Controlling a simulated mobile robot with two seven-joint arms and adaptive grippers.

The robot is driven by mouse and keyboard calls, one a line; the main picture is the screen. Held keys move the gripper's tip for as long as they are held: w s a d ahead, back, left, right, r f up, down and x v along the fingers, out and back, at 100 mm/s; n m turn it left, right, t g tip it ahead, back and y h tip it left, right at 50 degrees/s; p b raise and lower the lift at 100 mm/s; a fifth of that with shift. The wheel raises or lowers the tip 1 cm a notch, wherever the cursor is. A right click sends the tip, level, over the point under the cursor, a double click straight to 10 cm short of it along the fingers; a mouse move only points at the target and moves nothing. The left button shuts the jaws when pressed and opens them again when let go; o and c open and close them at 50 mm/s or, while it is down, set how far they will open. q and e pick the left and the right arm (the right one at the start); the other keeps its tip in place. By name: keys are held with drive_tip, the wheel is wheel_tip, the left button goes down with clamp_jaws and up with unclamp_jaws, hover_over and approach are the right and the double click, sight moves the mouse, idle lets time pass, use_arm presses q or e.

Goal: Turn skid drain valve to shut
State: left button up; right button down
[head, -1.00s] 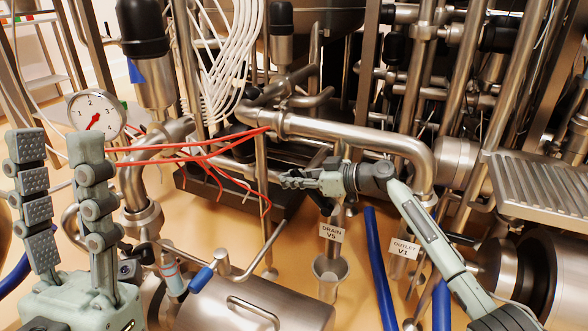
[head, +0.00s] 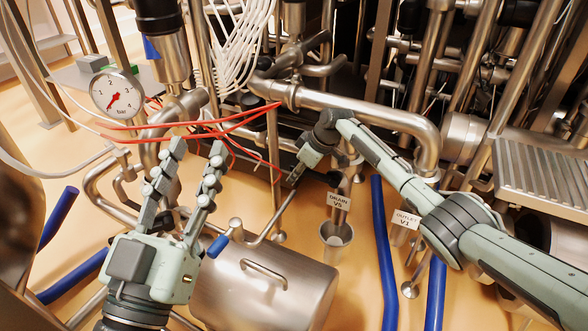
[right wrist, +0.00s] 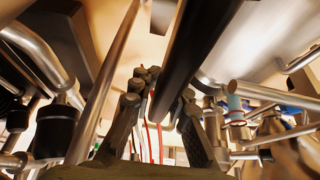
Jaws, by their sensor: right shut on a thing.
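The drain valve carries a white tag reading DRAIN V5 (head: 339,201), above a steel funnel cup (head: 336,236). Its body is mostly hidden behind my right gripper. My right gripper (head: 295,177) is at the valve, its fingers pointing down and left. In the right wrist view, a black bar (right wrist: 190,55), apparently the valve's handle, runs between the fingers, and the gripper is shut on it. I cannot tell the handle's exact angle. My left gripper (head: 197,150) is open and empty, its fingers pointing up in front of the red wires.
Red wires (head: 210,125) hang close to both grippers. A gauge (head: 118,94) stands at the left. A steel vessel with a handle (head: 265,285) lies below. The OUTLET V1 tag (head: 405,219) and blue hoses (head: 383,250) are at the right.

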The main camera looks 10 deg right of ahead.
drive_tip(key=shift+s+d+f+g+h, duration=0.15)
drive_tip(key=shift+d+f+h, duration=0.1)
drive_tip(key=shift+f, duration=0.2)
drive_tip(key=shift+s+d+f+g+h, duration=0.15)
drive_tip(key=shift+f+h, duration=0.1)
drive_tip(key=shift+f, duration=0.25)
drive_tip(key=c, duration=1.9)
unclamp_jaws()
drive_tip(key=shift+o, duration=1.4)
drive_tip(key=shift+f, duration=0.15)
drive_tip(key=shift+o, duration=1)
drive_tip(key=shift+w+a+r, duration=0.1)
drive_tip(key=shift+r, duration=0.2)
drive_tip(key=shift+a, duration=0.1)
drive_tip(key=v, duration=1.2)
